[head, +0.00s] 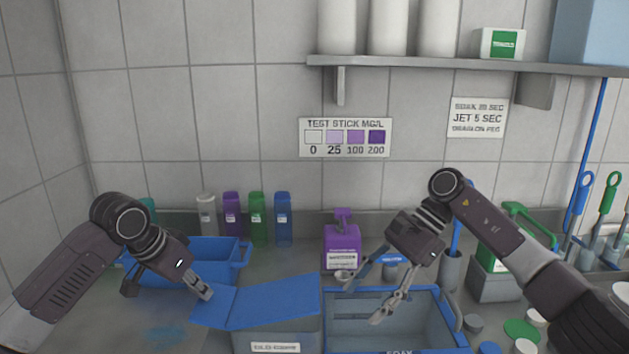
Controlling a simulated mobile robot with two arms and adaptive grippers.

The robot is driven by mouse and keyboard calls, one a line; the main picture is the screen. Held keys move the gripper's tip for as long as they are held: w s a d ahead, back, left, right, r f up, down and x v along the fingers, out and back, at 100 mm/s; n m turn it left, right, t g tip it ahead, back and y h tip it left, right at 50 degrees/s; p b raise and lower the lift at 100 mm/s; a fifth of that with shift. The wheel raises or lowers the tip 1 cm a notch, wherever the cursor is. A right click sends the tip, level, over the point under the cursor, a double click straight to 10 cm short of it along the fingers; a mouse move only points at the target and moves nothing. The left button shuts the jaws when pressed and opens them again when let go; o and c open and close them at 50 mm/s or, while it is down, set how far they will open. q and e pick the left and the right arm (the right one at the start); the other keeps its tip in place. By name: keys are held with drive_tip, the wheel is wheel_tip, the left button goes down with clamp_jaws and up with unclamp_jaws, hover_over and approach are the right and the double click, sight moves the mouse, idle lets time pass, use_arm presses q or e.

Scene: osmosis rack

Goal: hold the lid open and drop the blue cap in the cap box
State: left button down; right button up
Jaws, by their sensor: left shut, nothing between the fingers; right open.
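A blue lid (270,301) lies over a grey box (300,334) at the front centre. The lid's left part bends down at an angle. My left gripper (205,293) is shut and empty, with its tips at the lid's left back edge; I cannot tell if they touch. My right gripper (361,296) is open and empty, its fingers pointing down-left over a blue-rimmed tub (441,310) right of the box. A small round bluish cap (490,348) lies at the lower right; I cannot tell if it is the blue cap.
A blue bin (215,275) stands behind my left gripper. Several coloured bottles (256,215) and a purple bottle (342,243) stand along the wall. Loose caps and a green disc (521,330) lie right of the tub. A shelf (450,65) spans the upper right.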

use_arm(q)
drive_tip(key=shift+a+r, duration=0.2)
drive_tip(key=shift+r, duration=1.45)
drive_tip(key=shift+a+r, duration=0.15)
drive_tip(key=shift+r, duration=1.45)
